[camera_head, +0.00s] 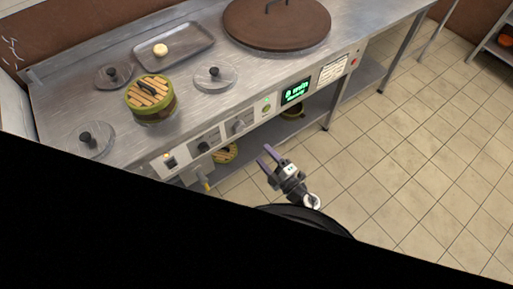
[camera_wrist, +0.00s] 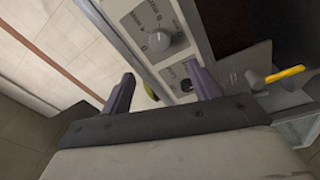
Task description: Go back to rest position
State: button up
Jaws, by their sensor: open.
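My gripper (camera_head: 268,160) is open, with nothing between its purple fingers. In the head view it is over the tiled floor, in front of the counter's control panel and apart from it. In the wrist view its two fingers (camera_wrist: 162,92) are spread, and the front panel with a grey knob (camera_wrist: 166,38) lies beyond them. The rest of my arm is mostly hidden behind a dark shape at the bottom of the head view.
A steel counter (camera_head: 85,65) bears a bamboo-lidded green pot (camera_head: 150,98), several round metal lids, a tray (camera_head: 185,47) with a pale round item, and a large brown lid (camera_head: 277,25). A yellow-handled valve (camera_wrist: 284,74) juts from the front. Tiled floor (camera_head: 430,150) is clear at right.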

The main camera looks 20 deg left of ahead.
jog(key=shift+v, duration=0.8)
